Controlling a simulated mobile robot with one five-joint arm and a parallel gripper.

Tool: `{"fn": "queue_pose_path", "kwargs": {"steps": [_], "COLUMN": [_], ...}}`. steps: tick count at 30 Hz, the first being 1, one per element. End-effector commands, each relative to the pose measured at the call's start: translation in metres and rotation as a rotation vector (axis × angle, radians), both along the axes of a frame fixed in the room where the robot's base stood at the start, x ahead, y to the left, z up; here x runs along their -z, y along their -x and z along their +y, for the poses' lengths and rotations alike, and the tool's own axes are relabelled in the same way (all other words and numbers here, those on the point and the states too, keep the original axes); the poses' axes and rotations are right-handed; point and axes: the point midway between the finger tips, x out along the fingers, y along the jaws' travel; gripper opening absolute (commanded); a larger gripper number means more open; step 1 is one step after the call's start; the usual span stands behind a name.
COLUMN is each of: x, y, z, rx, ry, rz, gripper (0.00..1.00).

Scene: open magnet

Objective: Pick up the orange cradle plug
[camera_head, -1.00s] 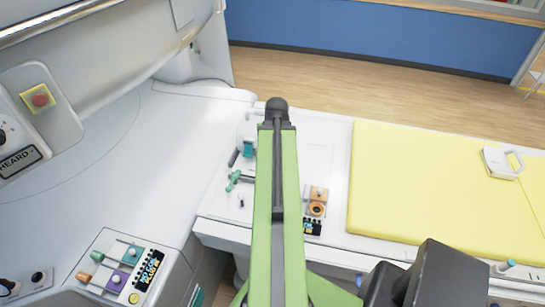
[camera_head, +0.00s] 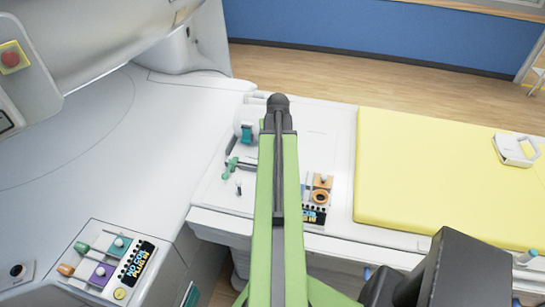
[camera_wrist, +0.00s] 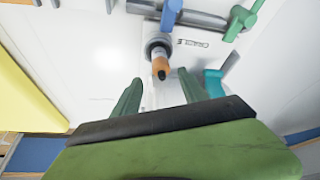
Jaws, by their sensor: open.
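In the wrist view, the orange cradle plug (camera_wrist: 160,66) stands in a round grey socket (camera_wrist: 158,46) on a white surface, beside a label reading "CRADLE". Its dark tip points towards my gripper (camera_wrist: 158,90). The two green fingers are apart, one on each side of the plug's line and a little short of it, with nothing between them. In the head view, my green arm covers the middle of the white table end (camera_head: 222,190), and I cannot make out this plug or my fingertips there.
Near the plug are a blue handle (camera_wrist: 171,12), a green handle (camera_wrist: 240,18) and a teal part (camera_wrist: 214,80). The head view shows a yellow mat (camera_head: 430,180) at right and a plug panel (camera_head: 108,262) at lower left. An orange ring (camera_head: 319,197) sits right of my arm.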

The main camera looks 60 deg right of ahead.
Motion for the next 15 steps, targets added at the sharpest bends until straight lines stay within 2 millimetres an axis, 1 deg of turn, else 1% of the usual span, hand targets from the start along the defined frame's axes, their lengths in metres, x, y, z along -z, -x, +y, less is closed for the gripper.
{"fn": "queue_pose_path", "kwargs": {"steps": [2, 4, 12, 15], "x": [-0.001, 0.005, 0.047, 0.049], "y": [0.0, -0.002, -0.015, -0.016], "z": [0.0, -0.001, -0.01, -0.012], "rx": [0.0, -0.001, -0.001, -0.001], "ry": [0.0, 0.0, 0.0, 0.0], "rz": [0.0, 0.0, 0.0, 0.0], "gripper": [0.51, 0.51, 0.51, 0.51]}}
